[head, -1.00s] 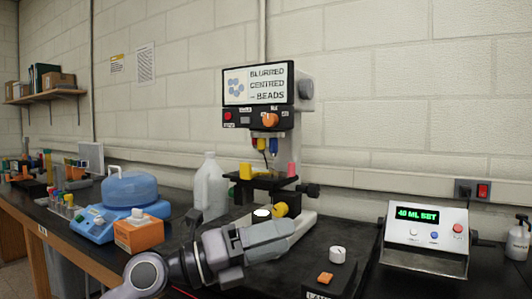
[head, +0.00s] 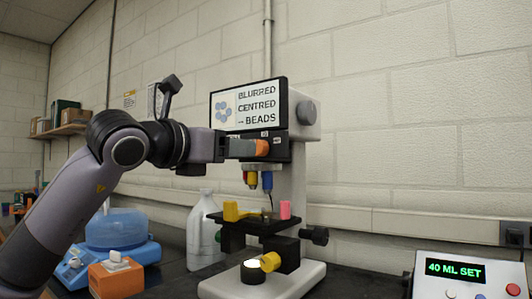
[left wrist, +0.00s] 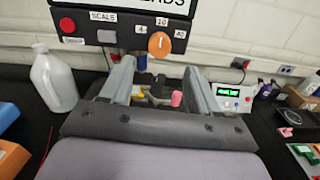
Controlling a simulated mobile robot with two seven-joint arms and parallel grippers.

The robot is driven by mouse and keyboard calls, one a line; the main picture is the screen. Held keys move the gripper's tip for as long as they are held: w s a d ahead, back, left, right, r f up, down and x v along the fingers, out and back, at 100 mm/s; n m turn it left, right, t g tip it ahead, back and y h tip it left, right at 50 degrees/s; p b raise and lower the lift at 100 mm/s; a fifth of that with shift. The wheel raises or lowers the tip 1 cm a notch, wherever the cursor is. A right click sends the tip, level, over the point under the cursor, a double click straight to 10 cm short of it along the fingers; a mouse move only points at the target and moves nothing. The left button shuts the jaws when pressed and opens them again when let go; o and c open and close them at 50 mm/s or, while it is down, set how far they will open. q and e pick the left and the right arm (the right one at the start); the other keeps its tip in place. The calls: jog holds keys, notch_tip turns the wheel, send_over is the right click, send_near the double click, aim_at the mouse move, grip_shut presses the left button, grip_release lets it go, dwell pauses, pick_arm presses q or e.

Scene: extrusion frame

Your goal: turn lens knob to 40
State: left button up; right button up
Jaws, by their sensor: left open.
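The orange lens knob (head: 262,147) is on the dark front panel of the microscope (head: 300,165). In the left wrist view the knob (left wrist: 161,44) has labels around it: 4 at left, 10 above and 40 at right. Its pointer setting is too small to read surely. My left gripper (head: 245,148) is level with the knob, its fingers reaching the knob's left side in the head view. In the left wrist view my left gripper (left wrist: 160,66) has its two fingers wide apart, with the knob just beyond and between their tips. Nothing is held. My right gripper is not in view.
The screen (head: 248,104) above the panel reads "BLURRED CENTRED - BEADS". Below are coloured lenses (head: 258,180) and a stage (head: 240,220) with yellow and pink pieces. A white jug (head: 203,235) stands left. A box (head: 465,275) at right reads "40 ML SET".

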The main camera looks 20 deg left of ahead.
aim_at(259, 148)
pick_arm(q)
jog(key=p+x, duration=0.2)
jog(key=x, duration=0.5)
jog(key=c, duration=1)
